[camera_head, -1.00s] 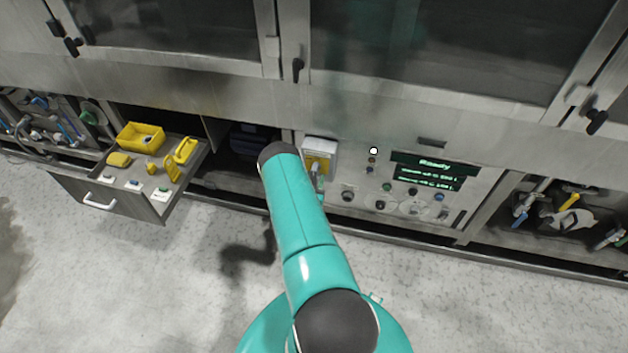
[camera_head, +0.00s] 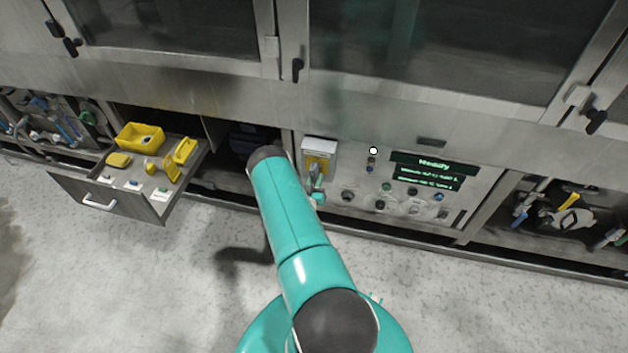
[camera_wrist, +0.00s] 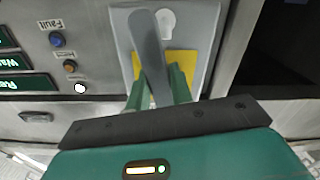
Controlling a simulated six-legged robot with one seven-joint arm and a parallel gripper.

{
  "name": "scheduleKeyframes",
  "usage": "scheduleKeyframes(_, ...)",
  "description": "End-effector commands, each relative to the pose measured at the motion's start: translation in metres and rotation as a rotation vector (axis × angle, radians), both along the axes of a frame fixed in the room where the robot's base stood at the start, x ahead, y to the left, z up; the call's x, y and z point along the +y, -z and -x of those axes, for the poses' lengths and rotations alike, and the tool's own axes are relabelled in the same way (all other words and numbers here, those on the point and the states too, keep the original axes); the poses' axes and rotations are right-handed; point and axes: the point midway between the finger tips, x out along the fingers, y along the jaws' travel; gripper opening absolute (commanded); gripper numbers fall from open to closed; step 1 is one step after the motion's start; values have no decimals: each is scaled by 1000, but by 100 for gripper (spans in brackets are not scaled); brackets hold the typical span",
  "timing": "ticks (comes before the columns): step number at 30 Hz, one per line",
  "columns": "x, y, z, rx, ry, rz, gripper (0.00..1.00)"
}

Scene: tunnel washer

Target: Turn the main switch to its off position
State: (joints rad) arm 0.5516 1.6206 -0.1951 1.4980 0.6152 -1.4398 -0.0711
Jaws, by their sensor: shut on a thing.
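The main switch is a pale grey box (camera_head: 320,146) with a yellow plate (camera_head: 318,162) on the front of the machine. In the wrist view the box (camera_wrist: 205,30) has a long grey lever (camera_wrist: 147,40) over its yellow plate (camera_wrist: 185,60). The lever lies nearly along the picture's vertical, slightly tilted. My gripper (camera_wrist: 157,90) has one green finger on each side of the lever and is shut on it. The lever's lower end is hidden.
Right of the switch is a panel with a green-lit display (camera_head: 432,172), buttons and knobs. On the left, an open drawer (camera_head: 105,200) juts out, holding a yellow bin (camera_head: 140,137) and yellow pieces. The floor in front is clear.

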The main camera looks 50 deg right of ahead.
Motion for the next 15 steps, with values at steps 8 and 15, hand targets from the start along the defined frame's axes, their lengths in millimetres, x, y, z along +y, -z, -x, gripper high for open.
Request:
scheduleKeyframes(8, -2, -2, 5, 235, -3, 102, 0)
scheduleKeyframes(15, -4, -6, 10, 444, -3, 193, 0)
